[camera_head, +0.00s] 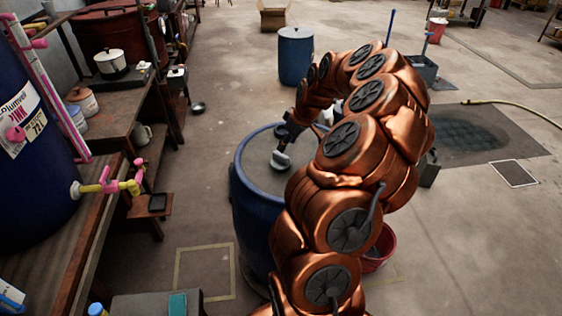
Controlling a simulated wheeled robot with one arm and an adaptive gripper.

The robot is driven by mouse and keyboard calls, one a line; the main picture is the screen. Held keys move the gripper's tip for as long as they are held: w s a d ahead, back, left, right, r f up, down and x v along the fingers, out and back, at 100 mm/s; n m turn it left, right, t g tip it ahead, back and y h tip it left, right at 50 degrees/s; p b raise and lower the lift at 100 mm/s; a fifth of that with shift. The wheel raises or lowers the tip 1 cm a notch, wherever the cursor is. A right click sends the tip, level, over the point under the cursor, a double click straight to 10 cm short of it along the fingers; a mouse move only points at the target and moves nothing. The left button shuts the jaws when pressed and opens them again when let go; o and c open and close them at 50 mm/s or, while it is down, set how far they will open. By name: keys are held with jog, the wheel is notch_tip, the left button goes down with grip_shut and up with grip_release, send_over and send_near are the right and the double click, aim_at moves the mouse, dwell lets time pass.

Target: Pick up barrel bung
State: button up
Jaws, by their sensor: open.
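A blue barrel (247,205) with a grey top stands in the middle of the floor. My copper-coloured arm arches up from the bottom of the view and reaches down over it from the right. My gripper (281,160) is open, low over the barrel's top; I cannot tell whether it touches. I cannot make out a bung for certain: a small pale shape at the gripper's end is too small to tell apart from the fingers. My arm hides the right part of the barrel.
A wooden bench (60,245) and a large blue vat (30,140) with a pink pipe and yellow tap line the left. A second blue barrel (295,58) stands behind. A red bucket (378,256) is partly behind my arm. The floor between bench and barrel is mostly clear.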

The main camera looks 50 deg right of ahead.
aim_at(281, 155)
jog(key=shift+p+x, duration=1.6)
jog(key=shift+x, duration=2.1)
jog(key=shift+s, duration=0.1)
grip_shut()
